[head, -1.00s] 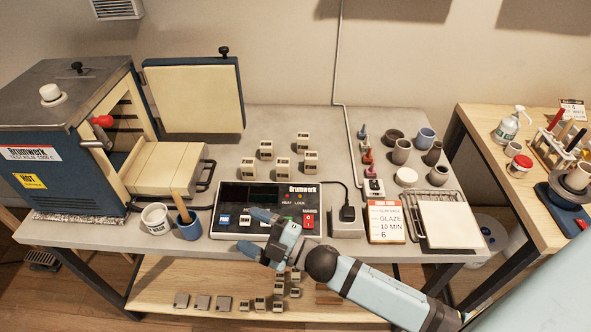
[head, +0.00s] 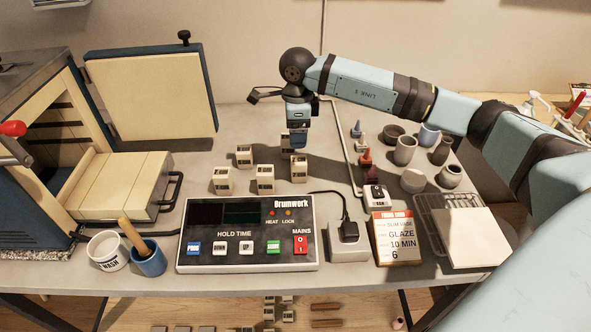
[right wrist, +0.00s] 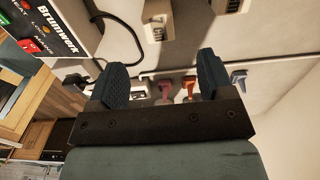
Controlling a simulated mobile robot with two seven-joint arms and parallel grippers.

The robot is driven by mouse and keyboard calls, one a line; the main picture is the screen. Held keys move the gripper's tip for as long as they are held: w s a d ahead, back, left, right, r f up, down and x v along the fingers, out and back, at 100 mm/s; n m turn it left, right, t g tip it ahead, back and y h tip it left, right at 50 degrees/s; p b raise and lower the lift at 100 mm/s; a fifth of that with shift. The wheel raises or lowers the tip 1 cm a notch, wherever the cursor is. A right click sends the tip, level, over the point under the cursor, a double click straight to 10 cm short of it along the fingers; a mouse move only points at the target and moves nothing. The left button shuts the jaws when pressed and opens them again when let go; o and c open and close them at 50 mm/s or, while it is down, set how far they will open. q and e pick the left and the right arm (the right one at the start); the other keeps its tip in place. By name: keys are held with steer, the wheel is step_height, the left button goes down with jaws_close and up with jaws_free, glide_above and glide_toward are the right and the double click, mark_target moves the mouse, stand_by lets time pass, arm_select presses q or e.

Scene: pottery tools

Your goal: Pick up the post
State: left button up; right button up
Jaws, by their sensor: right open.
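Several small beige posts with dark slots stand on the grey table behind the control box. One post (head: 299,168) is at the right front of the group. Others are a middle post (head: 265,180), a left post (head: 223,181) and a back left post (head: 245,155). A back post (head: 287,144) is partly hidden by my right gripper (head: 298,139), which points down over the right side of the group. In the right wrist view the right gripper (right wrist: 163,80) is open and empty, its blue fingers apart. A post (right wrist: 157,28) shows beyond the fingers. My left gripper is out of view.
The control box (head: 247,233) stands in front of the posts. The kiln door (head: 155,95) hangs open at the left. A plug block (head: 348,242), a firing card (head: 394,238) and several cups (head: 405,150) are to the right.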

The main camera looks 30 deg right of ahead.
mark_target(299, 169)
steer(key=f, duration=0.6)
steer(key=f+p, duration=0.1)
steer(key=f, duration=0.6)
steer(key=shift+s+d+f, duration=0.1)
steer(key=shift+s+d, duration=0.05)
steer(key=shift+s, duration=0.05)
steer(key=c, duration=1.1)
